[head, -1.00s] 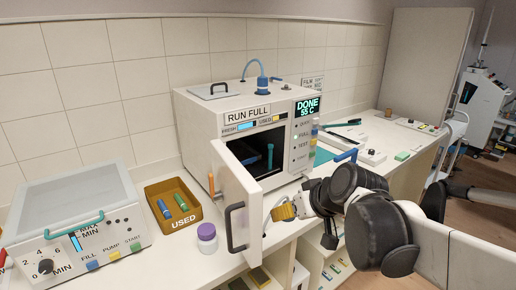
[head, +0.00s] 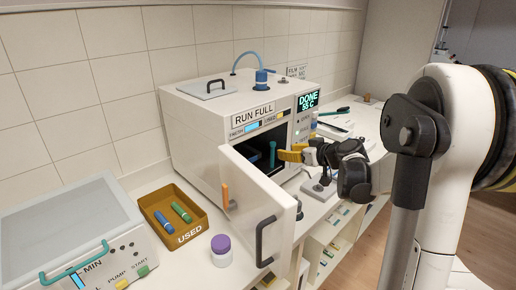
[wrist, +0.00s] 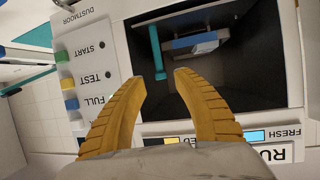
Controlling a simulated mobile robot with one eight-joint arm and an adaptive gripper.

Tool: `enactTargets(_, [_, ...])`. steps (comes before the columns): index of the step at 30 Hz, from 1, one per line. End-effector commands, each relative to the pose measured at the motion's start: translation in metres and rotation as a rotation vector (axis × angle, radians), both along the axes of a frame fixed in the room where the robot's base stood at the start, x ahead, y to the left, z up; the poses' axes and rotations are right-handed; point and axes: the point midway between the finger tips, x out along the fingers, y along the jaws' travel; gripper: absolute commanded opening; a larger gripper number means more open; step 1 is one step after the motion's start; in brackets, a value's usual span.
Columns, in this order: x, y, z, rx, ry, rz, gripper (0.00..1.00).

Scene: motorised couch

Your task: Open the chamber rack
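The white chamber (head: 225,120), labelled RUN FULL, stands on the counter with its door (head: 262,205) swung open toward the front. Inside the dark cavity, a rack part with a blue-fronted grey bar (wrist: 200,43) shows in the wrist view. A teal upright rod (wrist: 157,52) is beside it; the rod also shows in the head view (head: 272,154). Most of the rack is in shadow. My gripper (wrist: 161,76) is open and empty, its yellow fingers in front of the cavity. In the head view my gripper (head: 288,153) is at the opening's right side.
A brown USED tray (head: 170,213) with two vials, a purple-lidded jar (head: 221,250) and a white device (head: 70,235) stand left. A panel with buttons (wrist: 82,90) borders the cavity.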

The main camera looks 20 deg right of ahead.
Motion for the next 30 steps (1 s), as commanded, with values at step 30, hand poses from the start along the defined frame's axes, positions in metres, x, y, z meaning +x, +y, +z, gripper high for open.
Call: enactTargets(30, [0.094, 0.019, -0.04, 0.0, 0.002, 0.001, 0.23])
